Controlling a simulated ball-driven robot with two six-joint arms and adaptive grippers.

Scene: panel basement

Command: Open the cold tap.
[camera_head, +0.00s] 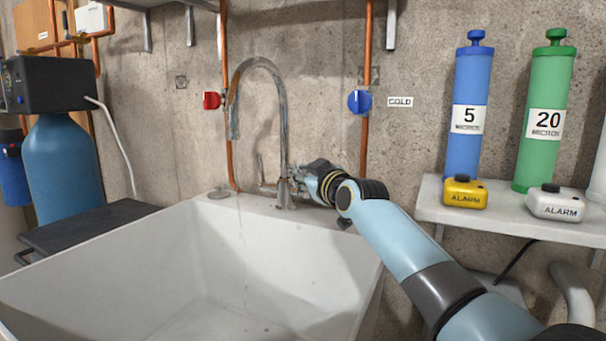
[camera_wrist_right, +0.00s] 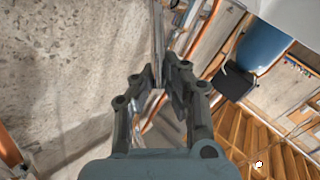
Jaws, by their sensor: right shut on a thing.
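A chrome tap (camera_head: 284,130) with a tall curved spout stands at the back rim of the white sink (camera_head: 240,235). A lever (camera_head: 262,172) shows upright on its left side. My right gripper (camera_head: 298,177) is at the right side of the tap's base, shut on the cold tap lever, which is mostly hidden by the fingers. In the right wrist view my right gripper (camera_wrist_right: 155,78) has its fingers around a thin chrome part. My left gripper is not in view.
A blue valve (camera_head: 359,102) with a COLD label (camera_head: 400,102) and a red valve (camera_head: 212,100) sit on copper pipes. A shelf (camera_head: 480,218) at right holds blue and green filter cylinders and alarm boxes. A blue tank (camera_head: 68,165) stands at left.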

